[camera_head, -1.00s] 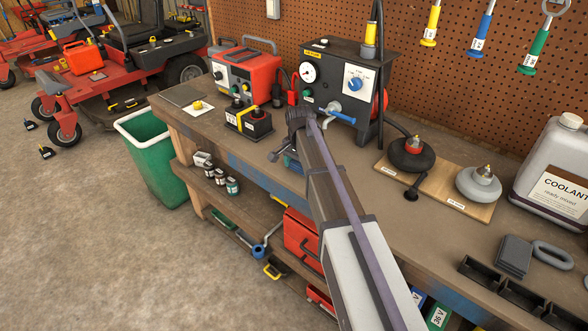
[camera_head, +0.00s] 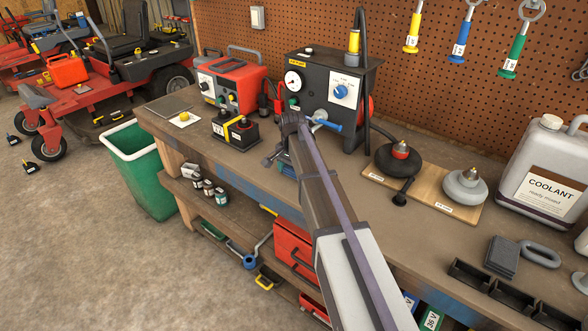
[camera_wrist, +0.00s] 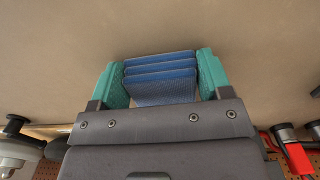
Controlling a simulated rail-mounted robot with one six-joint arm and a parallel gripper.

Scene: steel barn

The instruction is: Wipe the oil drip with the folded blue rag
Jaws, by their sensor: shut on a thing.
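The folded blue rag (camera_wrist: 160,82) shows in the wrist view as a stack of blue layers between the teal fingers of my gripper (camera_wrist: 161,68). The fingers are shut on its two sides. I cannot tell whether the rag touches the bench top. I make out no oil drip in either view; my arm and the rag hide part of the bench.
The wooden bench (camera_head: 330,185) holds a red charger (camera_head: 228,85), a black battery (camera_head: 236,132), a black gauge unit (camera_head: 330,95), a board with two round fittings (camera_head: 430,192) and a coolant jug (camera_head: 543,170). A green bin (camera_head: 145,170) stands left of the bench.

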